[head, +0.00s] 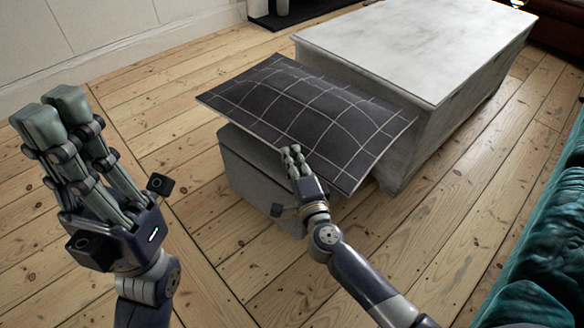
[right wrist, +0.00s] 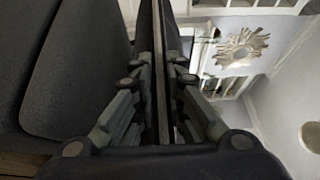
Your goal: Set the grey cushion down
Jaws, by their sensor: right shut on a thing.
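The grey cushion (head: 300,105) is dark with a pale grid pattern, flat and slightly domed. It lies over a grey box-like stool (head: 245,170), hiding most of its top; I cannot tell whether the two touch. My right gripper (head: 291,152) is shut on the cushion's near edge. In the right wrist view the cushion shows edge-on as a thin strip (right wrist: 161,70) between the fingers of the right gripper (right wrist: 162,75). My left gripper (head: 52,108) is at the left, its fingers together and empty, apart from the cushion.
A pale chest with a whitish top (head: 425,45) stands just behind and right of the cushion. A teal velvet seat (head: 545,250) is at the right edge. The floorboards (head: 165,100) are clear left of the stool. A wall runs along the back left.

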